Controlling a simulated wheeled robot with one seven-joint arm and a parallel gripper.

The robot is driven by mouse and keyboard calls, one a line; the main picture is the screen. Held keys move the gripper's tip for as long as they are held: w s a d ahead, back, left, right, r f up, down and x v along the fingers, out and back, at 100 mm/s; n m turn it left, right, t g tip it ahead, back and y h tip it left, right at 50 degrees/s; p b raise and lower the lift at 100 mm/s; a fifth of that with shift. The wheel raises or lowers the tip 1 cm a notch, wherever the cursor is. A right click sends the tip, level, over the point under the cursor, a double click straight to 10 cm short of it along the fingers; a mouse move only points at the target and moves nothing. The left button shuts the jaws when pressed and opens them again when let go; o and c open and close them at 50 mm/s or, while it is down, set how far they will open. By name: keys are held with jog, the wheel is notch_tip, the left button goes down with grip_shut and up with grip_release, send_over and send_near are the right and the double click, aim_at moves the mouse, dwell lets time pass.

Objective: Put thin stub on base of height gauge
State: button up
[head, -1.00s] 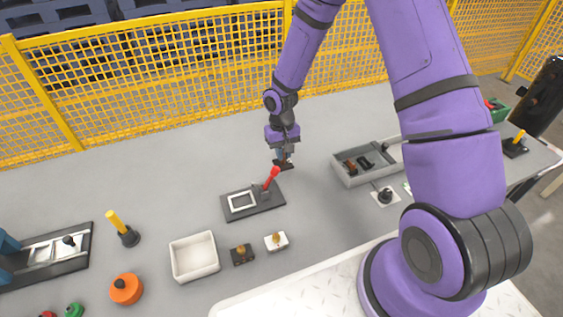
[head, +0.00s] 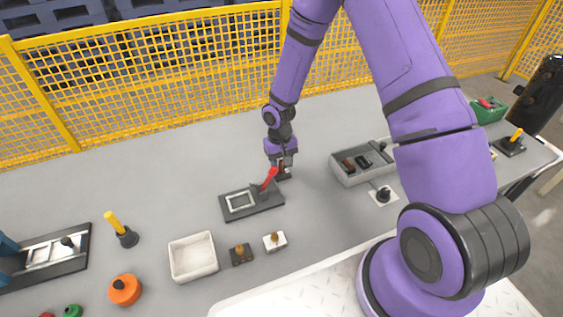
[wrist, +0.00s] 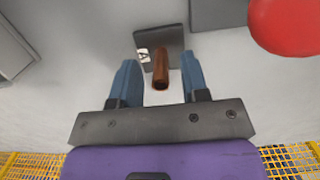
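A thin brown stub (wrist: 160,68) stands on a small dark square plate (wrist: 176,42) with a white mark, in the wrist view. In the head view the stub (head: 283,169) shows partly below my gripper. My gripper (wrist: 158,75) is open, with one blue finger on each side of the stub and a visible gap on both sides. In the head view my gripper (head: 283,163) is low over the table, behind the red-handled fixture. I cannot tell for sure which item is the height gauge.
A dark fixture plate (head: 236,213) with a red lever (head: 269,178) stands close in front of my gripper. Its red knob (wrist: 290,25) looms in the wrist view. A grey tray (head: 350,178) with several parts is to the right. A white bin (head: 178,267) is at front left.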

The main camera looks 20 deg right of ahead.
jog(key=shift+r, duration=0.1)
notch_tip(320, 180, up, 25)
jog(key=s+d+t, duration=0.2)
jog(key=s+d+r+t, duration=0.1)
jog(key=s+r+t, duration=0.1)
jog(key=s+r, duration=0.8)
jog(key=s+d+r+t, duration=0.2)
jog(key=s+r, duration=0.8)
jog(key=s, duration=0.5)
jog(key=shift+s+d+t, duration=0.2)
jog(key=shift+d+t, duration=0.1)
jog(key=shift+o, duration=0.4)
jog(key=shift+s+r, duration=0.1)
jog(key=shift+s, duration=0.35)
